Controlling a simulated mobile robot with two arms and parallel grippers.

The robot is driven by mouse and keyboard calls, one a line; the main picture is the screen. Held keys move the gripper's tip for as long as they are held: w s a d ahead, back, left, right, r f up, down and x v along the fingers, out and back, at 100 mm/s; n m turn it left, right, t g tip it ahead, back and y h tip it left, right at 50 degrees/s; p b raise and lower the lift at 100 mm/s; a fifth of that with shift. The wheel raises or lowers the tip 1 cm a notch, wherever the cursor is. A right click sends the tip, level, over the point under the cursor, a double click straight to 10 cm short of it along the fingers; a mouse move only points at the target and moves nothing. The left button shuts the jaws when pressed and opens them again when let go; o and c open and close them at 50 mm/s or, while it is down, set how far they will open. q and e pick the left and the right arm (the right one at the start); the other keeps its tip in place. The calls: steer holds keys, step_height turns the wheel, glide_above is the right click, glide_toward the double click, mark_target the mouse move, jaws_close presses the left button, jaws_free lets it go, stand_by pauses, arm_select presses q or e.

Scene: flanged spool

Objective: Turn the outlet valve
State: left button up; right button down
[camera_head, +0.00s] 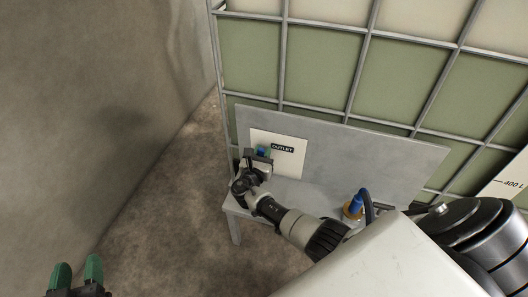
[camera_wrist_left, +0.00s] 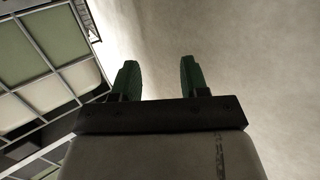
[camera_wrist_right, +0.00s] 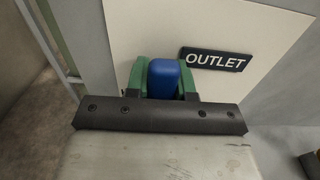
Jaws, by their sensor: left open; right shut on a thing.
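The outlet valve's blue handle (camera_wrist_right: 164,76) sits between the green fingers of my right gripper (camera_wrist_right: 161,82) in the right wrist view. The right gripper is shut on it, in front of a pale plate (camera_wrist_right: 135,20) with the dark OUTLET label (camera_wrist_right: 216,61) to its right. In the head view only a bit of the blue handle (camera_head: 262,152) shows; the wrist hides the rest of the valve. The label (camera_head: 283,148) is beside it. My left gripper (camera_head: 76,273) is open and empty at the bottom left, over the floor, and also shows in the left wrist view (camera_wrist_left: 160,80).
A grey panel and shelf (camera_head: 340,165) stand before a caged, greenish tank (camera_head: 320,65). A second blue-handled fitting (camera_head: 355,205) with a dark hose is at the right of the shelf. A bare wall (camera_head: 90,100) rises at the left. The floor (camera_head: 170,200) between is clear.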

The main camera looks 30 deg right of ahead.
steer(key=c, duration=1)
jaws_free()
steer(key=shift+o, duration=0.2)
steer(key=shift+s+a, duration=0.1)
steer(key=shift+a, duration=0.05)
steer(key=shift+s+a, duration=0.2)
steer(key=shift+a, duration=0.05)
arm_select(q)
steer(key=s+a+f+g+y+p, duration=0.2)
steer(key=s+a+f+g+p, duration=0.1)
steer(key=s+f+g, duration=0.2)
steer(key=shift+s+f+g, duration=0.3)
steer(key=shift+f+g, duration=0.9)
steer(key=shift+g, duration=0.2)
arm_select(e)
steer(key=v, duration=1)
steer(key=shift+d, duration=0.1)
